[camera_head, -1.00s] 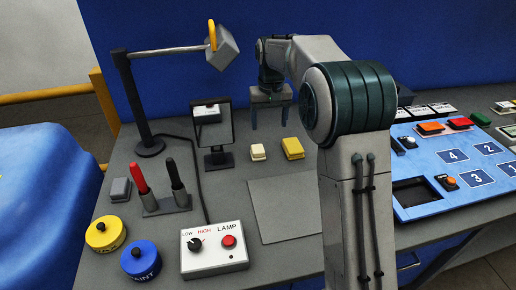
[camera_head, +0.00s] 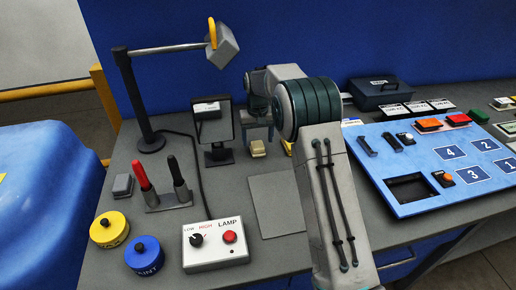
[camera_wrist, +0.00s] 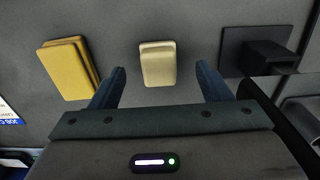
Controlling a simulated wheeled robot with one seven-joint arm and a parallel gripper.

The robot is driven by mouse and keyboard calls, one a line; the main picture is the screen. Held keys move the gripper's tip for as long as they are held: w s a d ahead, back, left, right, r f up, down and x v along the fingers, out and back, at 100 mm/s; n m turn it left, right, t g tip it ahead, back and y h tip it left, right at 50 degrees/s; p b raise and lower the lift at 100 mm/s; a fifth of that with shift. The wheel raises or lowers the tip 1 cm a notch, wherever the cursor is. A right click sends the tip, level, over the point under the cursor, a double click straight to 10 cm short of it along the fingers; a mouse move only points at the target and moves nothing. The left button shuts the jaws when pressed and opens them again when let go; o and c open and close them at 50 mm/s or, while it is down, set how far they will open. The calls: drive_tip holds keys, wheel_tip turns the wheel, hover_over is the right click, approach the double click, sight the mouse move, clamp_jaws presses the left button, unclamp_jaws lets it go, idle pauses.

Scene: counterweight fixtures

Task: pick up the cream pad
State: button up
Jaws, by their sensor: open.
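The cream pad (camera_head: 257,148) is a small pale block lying on the grey table, right of the mirror's base. In the wrist view the cream pad (camera_wrist: 157,63) lies ahead of my gripper (camera_wrist: 160,80), roughly centred between the two dark fingers. My gripper is open and empty. In the head view my gripper (camera_head: 257,132) hangs just behind and above the cream pad, partly hidden by my arm. I cannot tell its exact height over the table.
A yellow pad (camera_wrist: 68,68) lies left of the cream pad in the wrist view; my arm mostly hides it in the head view. The mirror (camera_head: 215,130) stands close by, its dark base (camera_wrist: 258,50) right in the wrist view. A lamp box (camera_head: 215,245) stands in front.

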sight(258, 146)
wheel_tip(258, 146, down, 5)
drive_tip(key=shift+w+d+f+p, duration=0.1)
drive_tip(key=shift+w+p, duration=0.05)
drive_tip(key=shift+p, duration=0.65)
drive_tip(key=c, duration=1.1)
